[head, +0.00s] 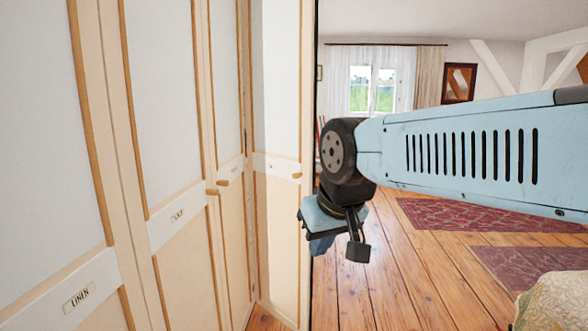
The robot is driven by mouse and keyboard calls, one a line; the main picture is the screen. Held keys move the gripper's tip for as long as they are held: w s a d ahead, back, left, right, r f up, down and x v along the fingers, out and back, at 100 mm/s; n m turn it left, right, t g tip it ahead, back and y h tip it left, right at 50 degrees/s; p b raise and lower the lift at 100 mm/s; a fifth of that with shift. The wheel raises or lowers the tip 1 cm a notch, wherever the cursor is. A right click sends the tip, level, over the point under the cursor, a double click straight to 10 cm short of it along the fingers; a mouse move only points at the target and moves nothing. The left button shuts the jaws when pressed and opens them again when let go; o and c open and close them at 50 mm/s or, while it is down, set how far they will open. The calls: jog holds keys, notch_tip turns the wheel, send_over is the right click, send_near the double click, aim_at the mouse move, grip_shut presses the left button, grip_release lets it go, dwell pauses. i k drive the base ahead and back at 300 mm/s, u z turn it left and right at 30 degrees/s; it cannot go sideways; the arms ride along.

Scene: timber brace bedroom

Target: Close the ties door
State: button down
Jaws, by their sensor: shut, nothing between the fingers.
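A row of pale wardrobe doors with tan trim fills the left of the head view. The far door panel (280,215) stands out at an angle to the row, with a small wooden knob near its right edge. Its label is not readable, so I cannot tell if it is the ties door. The middle door (178,255) has a short label too blurred to read surely.
The nearest door (60,200) carries a LINEN label. A bed corner (558,303) is at the lower right. Red rugs (462,217) lie on the wooden floor (395,290). Bare floor shows below my gripper. A curtained window (372,88) is at the back.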

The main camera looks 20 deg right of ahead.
aim_at(281, 37)
jog(key=u, duration=0.55)
jog(key=k, duration=0.1)
jog(key=z, duration=1.1)
jog(key=i, duration=1.25)
jog(key=u, duration=0.2)
